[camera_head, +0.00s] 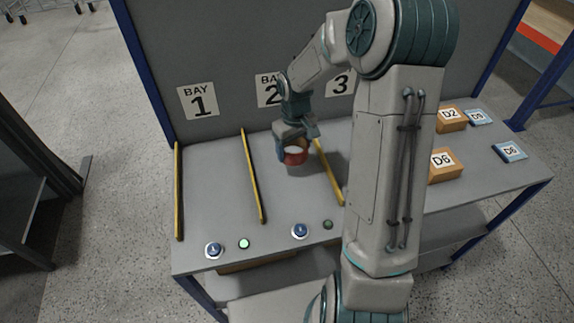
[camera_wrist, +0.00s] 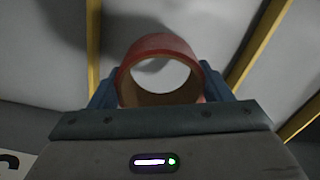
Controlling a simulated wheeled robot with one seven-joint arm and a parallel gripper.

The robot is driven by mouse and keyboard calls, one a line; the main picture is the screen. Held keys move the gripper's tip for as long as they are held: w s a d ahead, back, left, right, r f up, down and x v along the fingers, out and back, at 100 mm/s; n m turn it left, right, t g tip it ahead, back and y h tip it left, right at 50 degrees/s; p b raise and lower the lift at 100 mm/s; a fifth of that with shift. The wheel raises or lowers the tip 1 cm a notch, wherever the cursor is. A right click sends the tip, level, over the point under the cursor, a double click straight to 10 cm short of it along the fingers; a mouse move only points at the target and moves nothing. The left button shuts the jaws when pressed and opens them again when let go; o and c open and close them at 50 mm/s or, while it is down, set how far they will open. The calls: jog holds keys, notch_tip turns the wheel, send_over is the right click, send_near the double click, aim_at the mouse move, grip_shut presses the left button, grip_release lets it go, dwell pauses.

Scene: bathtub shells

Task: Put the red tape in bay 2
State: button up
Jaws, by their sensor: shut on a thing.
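The red tape (camera_head: 293,158) is a roll with a red outside and a tan core. My gripper (camera_head: 295,147) is shut on it, with one blue finger on each side. In the wrist view the tape (camera_wrist: 157,44) shows its open ring between the fingers. It is over bay 2 (camera_head: 282,200), the strip of grey table between two yellow dividers, toward the back and nearer the right divider (camera_head: 328,172). I cannot tell whether it touches the table. The bay 2 sign (camera_head: 268,90) on the back panel is partly hidden by my arm.
The left divider (camera_head: 252,180) of bay 2 borders empty bay 1 (camera_head: 212,190). Blue buttons (camera_head: 300,231) and small lights (camera_head: 244,244) line the front edge; the left light glows green. My arm hides much of bay 3.

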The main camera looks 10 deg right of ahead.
jog(key=s+d+r+n+b, duration=0.2)
jog(key=s+r+n, duration=0.1)
jog(key=s+n, duration=0.5)
jog(key=s+d+r+n+b, duration=0.1)
jog(key=s+d+r+n, duration=0.2)
jog(key=s+n, duration=0.55)
jog(key=n+p, duration=0.2)
send_over(292, 180)
notch_tip(292, 180, down, 7)
jog(key=shift+f, duration=2.1)
jog(key=shift+f, duration=0.2)
jog(key=o, duration=1)
